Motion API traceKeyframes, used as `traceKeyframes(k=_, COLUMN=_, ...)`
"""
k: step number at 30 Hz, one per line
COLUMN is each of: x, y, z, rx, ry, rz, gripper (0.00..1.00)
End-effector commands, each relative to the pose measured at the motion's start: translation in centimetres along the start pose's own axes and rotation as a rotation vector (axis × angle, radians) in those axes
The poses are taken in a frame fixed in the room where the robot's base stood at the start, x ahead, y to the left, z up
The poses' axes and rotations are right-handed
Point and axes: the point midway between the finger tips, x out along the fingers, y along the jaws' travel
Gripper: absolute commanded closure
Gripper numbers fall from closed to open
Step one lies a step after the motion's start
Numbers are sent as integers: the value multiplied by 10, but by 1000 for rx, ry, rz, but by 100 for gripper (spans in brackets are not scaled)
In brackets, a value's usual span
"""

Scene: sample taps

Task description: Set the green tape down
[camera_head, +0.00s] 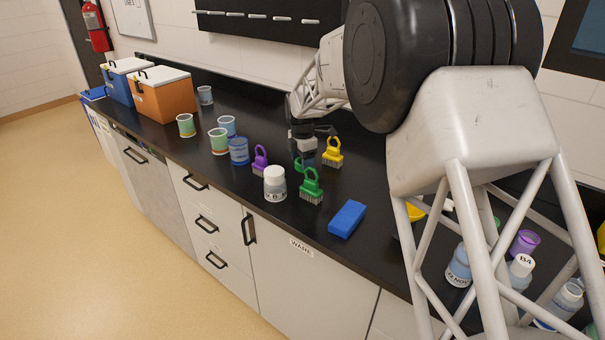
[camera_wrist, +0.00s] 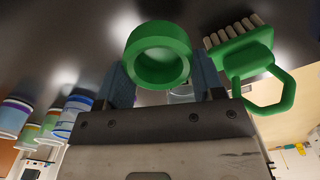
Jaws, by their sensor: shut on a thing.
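The green tape (camera_wrist: 158,32) is a thick ring between the two fingers of my gripper (camera_wrist: 162,78) in the wrist view. The gripper is shut on it. In the head view my gripper (camera_head: 303,152) is low over the black counter, and a bit of the green tape (camera_head: 299,164) shows beneath it, mostly hidden. I cannot tell whether the tape touches the counter. A green brush (camera_head: 311,186) stands just in front of the gripper; it also shows close to the tape in the wrist view (camera_wrist: 245,52).
A yellow brush (camera_head: 333,153) and a purple brush (camera_head: 260,160) flank my gripper. Several cups are at left, with an orange cooler (camera_head: 165,97). Bottles stand at right behind my arm.

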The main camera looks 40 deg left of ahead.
Motion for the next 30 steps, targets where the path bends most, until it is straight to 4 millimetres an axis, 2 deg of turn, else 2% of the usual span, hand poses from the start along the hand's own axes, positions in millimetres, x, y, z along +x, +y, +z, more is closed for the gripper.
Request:
traceKeyframes(k=10, x=3, y=0, z=0, rx=0, ry=0, rz=-1, gripper=61)
traceKeyframes(k=21, x=43, y=0, z=0, rx=0, ry=0, rz=-1, gripper=61)
traceKeyframes(k=30, x=50, y=0, z=0, rx=0, ry=0, rz=0, gripper=61)
